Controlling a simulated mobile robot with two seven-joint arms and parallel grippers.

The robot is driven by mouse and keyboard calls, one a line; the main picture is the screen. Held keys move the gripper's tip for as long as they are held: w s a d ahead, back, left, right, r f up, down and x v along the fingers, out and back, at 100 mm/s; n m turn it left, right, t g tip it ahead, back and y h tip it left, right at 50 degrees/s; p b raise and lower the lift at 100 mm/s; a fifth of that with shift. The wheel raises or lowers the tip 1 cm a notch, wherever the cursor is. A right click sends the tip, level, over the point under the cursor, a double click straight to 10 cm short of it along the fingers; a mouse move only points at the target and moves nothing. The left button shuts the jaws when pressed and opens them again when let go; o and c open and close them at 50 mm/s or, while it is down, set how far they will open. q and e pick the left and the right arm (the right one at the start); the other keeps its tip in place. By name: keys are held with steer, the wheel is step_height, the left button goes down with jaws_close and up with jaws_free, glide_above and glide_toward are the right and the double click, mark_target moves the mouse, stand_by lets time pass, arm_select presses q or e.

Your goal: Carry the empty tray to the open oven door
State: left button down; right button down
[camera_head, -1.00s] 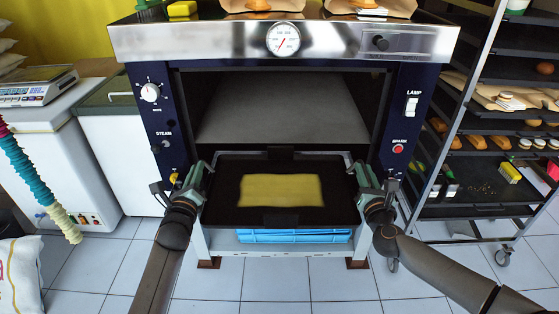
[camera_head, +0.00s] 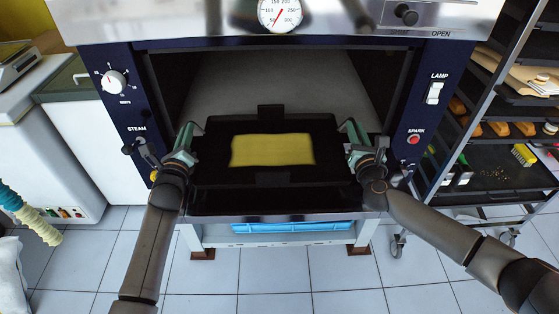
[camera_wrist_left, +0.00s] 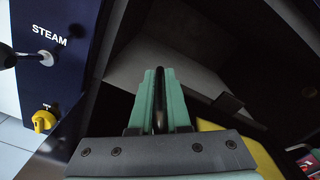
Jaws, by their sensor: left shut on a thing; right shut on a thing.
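The black tray (camera_head: 212,160) is level, with a yellow rectangular patch (camera_head: 272,150) in its middle. It is at the oven mouth, above the lowered oven door (camera_head: 280,204); I cannot tell whether it touches the door. My left gripper (camera_head: 187,133) is shut on the tray's left side. In the left wrist view its green fingers (camera_wrist_left: 158,100) close around a dark rod, and part of the yellow patch (camera_wrist_left: 209,126) shows beside them. My right gripper (camera_head: 351,130) is shut on the tray's right side. The grips partly hide the tray's side edges.
The oven chamber (camera_head: 270,85) is open and looks empty behind the tray. Oven side panels with a knob (camera_head: 114,82) and a lamp switch (camera_head: 434,93) flank it closely. A rack (camera_head: 500,158) with baked goods stands right; a white cabinet (camera_head: 45,150) stands left.

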arm_select(q)
steer(key=shift+s+a+r, duration=0.1)
steer(key=shift+a+r, duration=0.15)
arm_select(e)
steer(key=shift+d+r, duration=0.2)
steer(key=shift+d, duration=0.1)
arm_select(q)
steer(key=shift+f, duration=0.25)
arm_select(e)
steer(key=shift+f, duration=0.25)
